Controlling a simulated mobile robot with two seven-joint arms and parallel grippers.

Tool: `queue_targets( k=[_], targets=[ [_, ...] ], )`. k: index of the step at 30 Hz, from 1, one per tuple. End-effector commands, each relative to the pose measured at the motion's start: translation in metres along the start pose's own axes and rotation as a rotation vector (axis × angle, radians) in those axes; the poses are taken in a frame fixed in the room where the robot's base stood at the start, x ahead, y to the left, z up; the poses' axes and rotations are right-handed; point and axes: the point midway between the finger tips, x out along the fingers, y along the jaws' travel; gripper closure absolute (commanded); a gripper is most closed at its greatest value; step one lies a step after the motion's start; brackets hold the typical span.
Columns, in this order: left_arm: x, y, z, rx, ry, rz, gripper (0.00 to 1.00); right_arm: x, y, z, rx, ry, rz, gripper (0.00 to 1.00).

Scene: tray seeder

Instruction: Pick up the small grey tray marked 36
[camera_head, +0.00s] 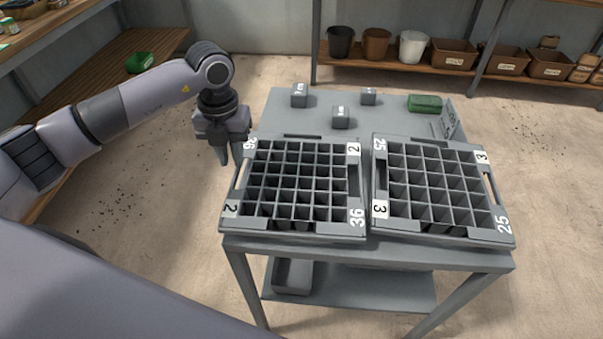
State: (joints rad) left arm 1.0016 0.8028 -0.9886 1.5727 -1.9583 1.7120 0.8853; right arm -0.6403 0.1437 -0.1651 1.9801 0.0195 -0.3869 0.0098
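The grey tray marked 36 (292,231) lies on the left half of the grey table. It has a grid of square cells, a slot handle in its left side, and labels reading 36 and 2 at its corners. My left gripper (231,158) points down at the tray's far left corner, beside the 36 label there. Its two fingers are apart with nothing visible between them. I cannot tell whether a finger touches the tray. My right gripper is out of view.
A similar grey tray marked 25 (440,237) lies close on the right. Behind stand small grey blocks (341,117), a green box (425,103) and an upright grey plate (448,119). The table (280,112) has a lower shelf with a grey bin (293,276). Shelves with pots (376,44) line the wall.

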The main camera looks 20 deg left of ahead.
Motion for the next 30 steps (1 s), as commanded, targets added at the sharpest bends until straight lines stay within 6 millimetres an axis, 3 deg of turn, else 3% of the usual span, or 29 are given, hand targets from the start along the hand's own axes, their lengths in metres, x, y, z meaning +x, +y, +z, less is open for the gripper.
queue_targets(
  k=[12,21,23,30],
  targets=[
    [0.056,-0.003,0.004,0.001,0.002,0.0,0.79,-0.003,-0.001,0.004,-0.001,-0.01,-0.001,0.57],
    [0.06,-0.004,0.004,0.002,-0.001,0.0,0.79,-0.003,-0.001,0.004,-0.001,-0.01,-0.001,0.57],
    [0.06,-0.004,0.004,0.001,-0.001,0.0,0.98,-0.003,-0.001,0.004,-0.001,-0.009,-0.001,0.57],
    [0.059,-0.004,0.004,0.001,-0.001,-0.001,1.0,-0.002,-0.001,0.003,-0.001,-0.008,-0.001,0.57]
  ],
)
